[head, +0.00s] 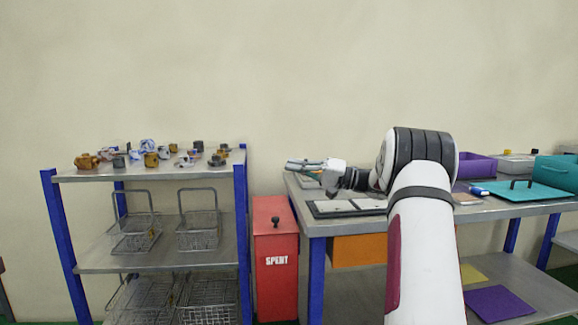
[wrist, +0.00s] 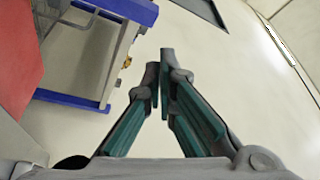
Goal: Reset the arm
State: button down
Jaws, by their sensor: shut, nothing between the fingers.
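My gripper (head: 304,165) points left above the left end of the table (head: 320,227) in the head view. In the wrist view my gripper (wrist: 159,80) has its fingertips close together with nothing between them. My white arm (head: 422,250) rises at the right of centre in the head view, bends at a black-banded joint and hides part of the table.
A shelf (head: 75,177) with several small parts on top and wire baskets (head: 135,228) below stands at left. A red bin marked SPENT (head: 277,285) stands between shelf and table. A purple bin (head: 478,167) and teal box (head: 556,173) sit on the table's right.

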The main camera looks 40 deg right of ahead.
jog(key=s+d+f+p, duration=0.1)
jog(key=s+d+f, duration=0.1)
jog(key=d, duration=0.3)
jog(key=shift+s+d+f+p, duration=0.15)
jog(key=shift+s+f+p, duration=0.15)
jog(key=shift+s, duration=0.45)
jog(key=shift+r, duration=0.1)
